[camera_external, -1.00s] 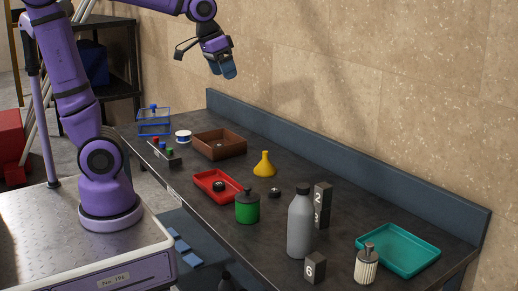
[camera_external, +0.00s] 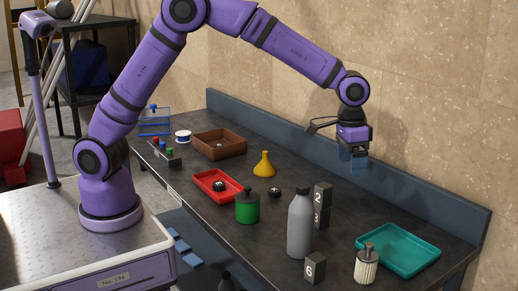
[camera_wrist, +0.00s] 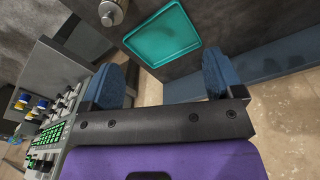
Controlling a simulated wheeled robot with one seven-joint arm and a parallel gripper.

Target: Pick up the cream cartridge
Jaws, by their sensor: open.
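The cream cartridge (camera_external: 366,265) is a ribbed cream cylinder with a grey metal top. It stands upright near the front right of the bench, just left of the teal tray (camera_external: 412,262). In the wrist view its metal top (camera_wrist: 112,12) shows at the upper edge, beside the tray (camera_wrist: 163,36). My gripper (camera_external: 353,164) is open and empty, with blue fingers, high above the back of the bench. In the wrist view its two fingers (camera_wrist: 160,82) are spread wide with nothing between them.
A tall grey bottle (camera_external: 300,228), a black block marked 6 (camera_external: 315,267) and stacked numbered blocks (camera_external: 322,205) stand left of the cartridge. A green canister (camera_external: 247,208), red tray (camera_external: 207,180) and yellow funnel (camera_external: 264,166) are farther left. A low backboard (camera_external: 440,195) lines the wall.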

